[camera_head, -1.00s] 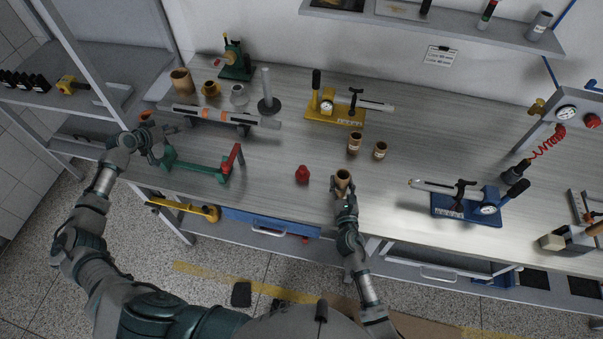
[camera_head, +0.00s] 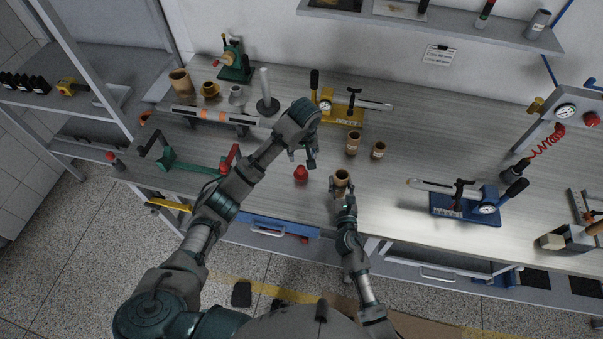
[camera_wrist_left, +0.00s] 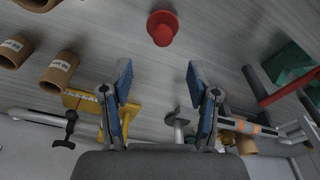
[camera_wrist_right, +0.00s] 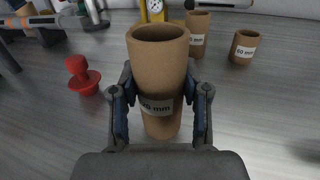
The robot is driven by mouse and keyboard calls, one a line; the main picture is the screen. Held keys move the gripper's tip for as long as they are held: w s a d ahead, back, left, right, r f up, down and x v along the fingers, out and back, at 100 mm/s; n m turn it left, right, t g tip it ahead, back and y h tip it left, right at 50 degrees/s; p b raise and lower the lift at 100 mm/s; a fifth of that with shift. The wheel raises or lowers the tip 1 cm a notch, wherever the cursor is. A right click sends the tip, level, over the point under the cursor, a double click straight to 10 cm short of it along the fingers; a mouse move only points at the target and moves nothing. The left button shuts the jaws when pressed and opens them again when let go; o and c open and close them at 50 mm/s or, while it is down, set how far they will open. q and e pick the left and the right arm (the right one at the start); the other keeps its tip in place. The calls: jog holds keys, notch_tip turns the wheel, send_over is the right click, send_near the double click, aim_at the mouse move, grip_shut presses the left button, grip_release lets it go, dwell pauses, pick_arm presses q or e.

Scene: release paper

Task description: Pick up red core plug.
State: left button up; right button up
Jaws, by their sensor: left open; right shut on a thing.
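The red core plug (camera_head: 301,174) stands on the table near its front edge, left of my right gripper. It also shows at the top of the left wrist view (camera_wrist_left: 161,27) and at the left of the right wrist view (camera_wrist_right: 82,76). My left gripper (camera_head: 304,160) is open and empty, just above and behind the plug in the head view. In the left wrist view its fingers (camera_wrist_left: 160,85) are wide apart, with the plug beyond them. My right gripper (camera_head: 343,192) is shut on a brown cardboard core (camera_wrist_right: 158,70), upright, with a label partly hidden by the fingers.
Two labelled cardboard cores (camera_head: 353,143) (camera_head: 379,150) stand behind the held core. A yellow-based tool (camera_head: 335,112) is behind them, and a blue-based tool (camera_head: 466,207) is at right. A green stand with a red handle (camera_head: 195,167) lies left of the plug.

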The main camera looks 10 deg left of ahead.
aim_at(301, 168)
pick_arm(q)
jog(key=f, duration=0.4)
jog(key=shift+w+a+f, duration=0.3)
jog(key=shift+a+f, duration=0.05)
jog(key=f, duration=0.5)
jog(key=shift+w+f, duration=0.25)
jog(key=shift+f, duration=0.1)
jog(key=shift+a, duration=0.1)
jog(key=shift+c, duration=0.3)
grip_shut()
